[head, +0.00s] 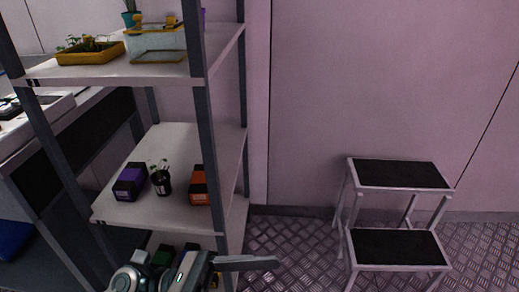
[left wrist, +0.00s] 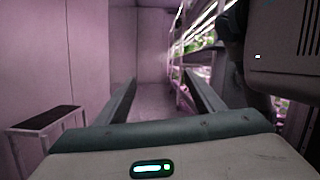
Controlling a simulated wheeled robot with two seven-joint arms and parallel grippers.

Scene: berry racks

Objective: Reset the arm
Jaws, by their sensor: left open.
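My left gripper (head: 245,263) shows low in the head view, its grey finger stretched to the right in front of the shelf's lower end. In the left wrist view its two dark fingers (left wrist: 160,92) stand well apart with nothing between them, facing a stretch of floor and wall. My right gripper is in neither view.
A shelf rack (head: 110,212) on the left bears a purple box (head: 130,181), a potted plant (head: 161,183) and an orange box (head: 198,186). Above are a yellow planter (head: 90,57) and a clear tank (head: 157,44). A step stool (head: 398,174) stands right; floor between is clear.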

